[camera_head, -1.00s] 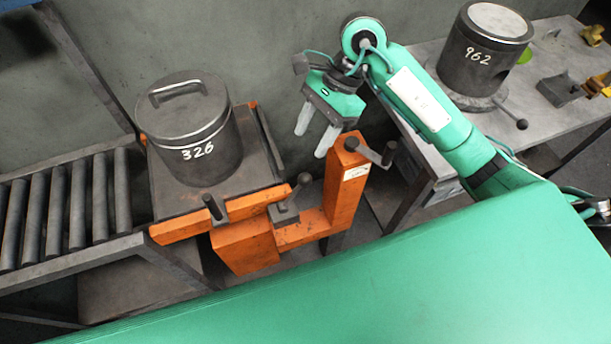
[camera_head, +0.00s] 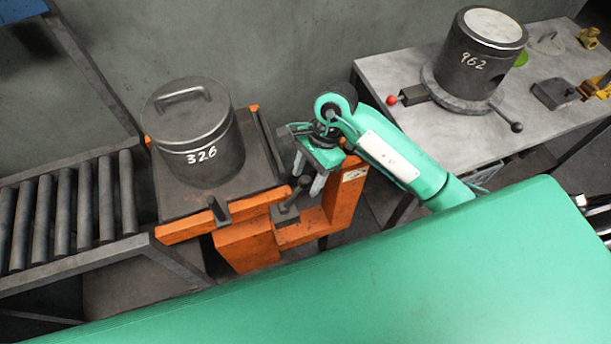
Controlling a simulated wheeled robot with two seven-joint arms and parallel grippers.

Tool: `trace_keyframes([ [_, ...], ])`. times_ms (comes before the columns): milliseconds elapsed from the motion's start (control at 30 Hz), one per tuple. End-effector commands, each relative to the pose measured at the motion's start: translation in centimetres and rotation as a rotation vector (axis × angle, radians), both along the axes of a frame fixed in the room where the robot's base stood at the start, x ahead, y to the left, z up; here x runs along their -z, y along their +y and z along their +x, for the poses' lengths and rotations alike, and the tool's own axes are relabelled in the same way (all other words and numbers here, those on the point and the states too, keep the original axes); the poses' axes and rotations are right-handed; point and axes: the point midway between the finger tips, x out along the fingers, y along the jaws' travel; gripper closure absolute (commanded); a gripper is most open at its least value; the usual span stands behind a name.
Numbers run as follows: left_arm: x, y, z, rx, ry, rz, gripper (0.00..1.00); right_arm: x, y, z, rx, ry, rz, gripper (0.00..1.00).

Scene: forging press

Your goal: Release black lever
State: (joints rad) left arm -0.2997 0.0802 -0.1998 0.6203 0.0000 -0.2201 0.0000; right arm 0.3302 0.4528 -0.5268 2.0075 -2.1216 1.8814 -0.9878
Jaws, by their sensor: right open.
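A dark lever with a round black knob (camera_head: 304,181) stands tilted on the orange bracket (camera_head: 245,246) in front of the lidded canister. My right gripper (camera_head: 307,179) is open above it, pointing down. Its two pale fingers are at the knob, which appears between them; whether they touch it I cannot tell. Another black-knobbed lever (camera_head: 515,126) sticks out from the ring base of the canister marked 962. My left gripper is not in view.
The canister marked 326 (camera_head: 195,135) stands on a platform beside the roller conveyor (camera_head: 60,215). The grey table (camera_head: 420,70) at right bears the canister marked 962 (camera_head: 470,70), a red-knobbed lever (camera_head: 408,96) and yellow parts (camera_head: 588,37). An orange post (camera_head: 347,195) stands close to my right gripper.

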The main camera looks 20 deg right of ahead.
Motion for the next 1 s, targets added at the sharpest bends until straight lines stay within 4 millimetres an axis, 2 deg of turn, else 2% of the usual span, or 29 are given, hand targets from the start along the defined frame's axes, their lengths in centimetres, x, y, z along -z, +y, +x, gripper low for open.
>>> trace_keyframes([
  [200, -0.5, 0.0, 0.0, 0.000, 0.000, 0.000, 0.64, 1.6, 0.6, -0.3, 0.001, 0.001, 0.000, 0.49],
  [500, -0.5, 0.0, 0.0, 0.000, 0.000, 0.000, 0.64, 1.8, 0.7, -0.3, 0.000, -0.001, 0.000, 0.49],
  [767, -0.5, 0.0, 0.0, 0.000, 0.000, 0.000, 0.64, 1.8, 0.6, -0.3, 0.000, -0.001, 0.000, 1.00],
  [1000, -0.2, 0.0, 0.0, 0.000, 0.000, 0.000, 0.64, 1.8, 0.7, -0.3, -0.001, -0.002, -0.001, 1.00],
])
